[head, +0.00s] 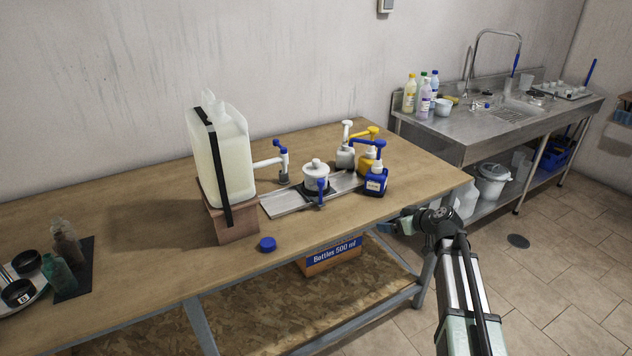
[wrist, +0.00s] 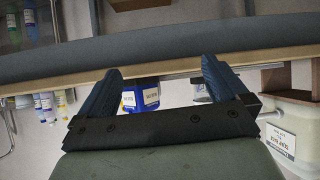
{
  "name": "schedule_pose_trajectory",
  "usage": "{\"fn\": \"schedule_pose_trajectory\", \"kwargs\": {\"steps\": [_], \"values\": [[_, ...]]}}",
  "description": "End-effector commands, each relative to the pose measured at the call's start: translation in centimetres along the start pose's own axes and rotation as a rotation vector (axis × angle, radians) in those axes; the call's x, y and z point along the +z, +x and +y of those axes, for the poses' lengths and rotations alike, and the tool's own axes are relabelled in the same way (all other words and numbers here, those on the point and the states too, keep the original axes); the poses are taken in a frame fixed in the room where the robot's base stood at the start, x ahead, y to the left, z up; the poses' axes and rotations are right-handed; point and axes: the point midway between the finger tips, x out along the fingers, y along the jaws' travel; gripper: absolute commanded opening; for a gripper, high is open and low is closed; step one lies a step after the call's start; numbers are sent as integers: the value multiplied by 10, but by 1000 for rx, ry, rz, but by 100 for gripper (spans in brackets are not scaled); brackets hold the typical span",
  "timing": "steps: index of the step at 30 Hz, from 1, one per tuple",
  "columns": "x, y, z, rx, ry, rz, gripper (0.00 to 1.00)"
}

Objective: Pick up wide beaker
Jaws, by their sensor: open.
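No vessel is plainly marked as the wide beaker. A small pale, open vessel (head: 443,106) beside the bottles on the steel sink counter could be it, but I cannot tell for sure. My gripper (head: 387,228) is off the front edge of the wooden table, near its right end, well away from that vessel. In the wrist view my gripper (wrist: 161,72) shows two dark blue fingers spread apart with nothing held between them. Beyond them, the blue labelled pump bottle (wrist: 142,97) appears upside down.
The wooden table (head: 130,265) holds a large drum (head: 222,160) on a block, a white lidded pot (head: 316,174), pump bottles (head: 375,180) and a blue cap (head: 267,244). A tray (head: 28,297) stands at left. The sink counter (head: 470,122) is at back right. The table's front is mostly clear.

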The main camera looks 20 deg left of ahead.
Motion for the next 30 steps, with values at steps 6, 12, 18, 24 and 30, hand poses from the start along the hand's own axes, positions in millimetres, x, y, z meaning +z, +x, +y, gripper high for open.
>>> {"fn": "schedule_pose_trajectory", "kwargs": {"steps": [6,12,18,24,30], "values": [[-84,8,-1,-8,-117,102,100],[-153,23,-8,-82,-209,178,100],[-170,44,-18,-221,-237,190,100],[-179,64,-27,-377,-254,199,100],[-183,71,-34,-470,-267,209,100]]}}
